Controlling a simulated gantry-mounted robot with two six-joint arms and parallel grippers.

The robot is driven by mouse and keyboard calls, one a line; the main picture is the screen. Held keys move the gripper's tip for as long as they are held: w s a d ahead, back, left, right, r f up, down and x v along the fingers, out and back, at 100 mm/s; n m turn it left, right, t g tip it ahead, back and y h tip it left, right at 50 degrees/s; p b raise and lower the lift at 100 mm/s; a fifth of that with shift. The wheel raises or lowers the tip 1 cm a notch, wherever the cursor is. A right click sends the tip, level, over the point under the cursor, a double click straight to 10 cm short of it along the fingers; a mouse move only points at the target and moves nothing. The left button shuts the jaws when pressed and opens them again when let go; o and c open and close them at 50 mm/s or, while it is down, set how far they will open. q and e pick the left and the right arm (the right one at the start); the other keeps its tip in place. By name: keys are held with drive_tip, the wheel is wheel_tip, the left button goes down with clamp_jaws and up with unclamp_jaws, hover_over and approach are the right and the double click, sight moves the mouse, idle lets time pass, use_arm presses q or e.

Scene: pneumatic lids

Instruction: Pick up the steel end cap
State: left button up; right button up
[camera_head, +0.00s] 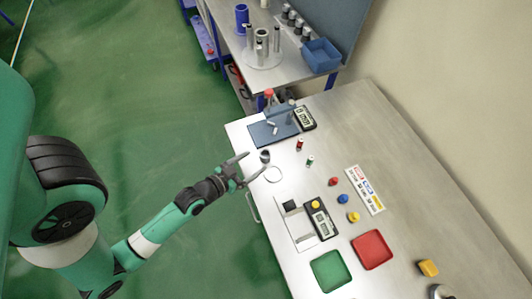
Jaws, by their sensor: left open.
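A small round steel-grey piece with a dark side, which looks like the steel end cap (265,156), is at the left edge of the steel workbench (400,170). My left gripper (253,166) reaches in from the left with its two fingers spread apart. The piece is just beyond the fingertips, close to the upper one. I cannot tell whether they touch. Nothing shows between the fingers. My right gripper is not in view.
A thin pale ring (273,175) lies beside the fingertips. Red (333,181), blue (343,198) and yellow (354,216) caps stand farther right. A blue plate with a fixture (262,135) is above; green (330,271) and red (372,250) trays are below.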

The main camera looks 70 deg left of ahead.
sight(268, 152)
use_arm(q)
drive_tip(key=b+x, duration=0.1)
drive_tip(key=x, duration=0.6)
drive_tip(key=shift+a+f, duration=0.25)
clamp_jaws()
drive_tip(key=shift+r, duration=0.1)
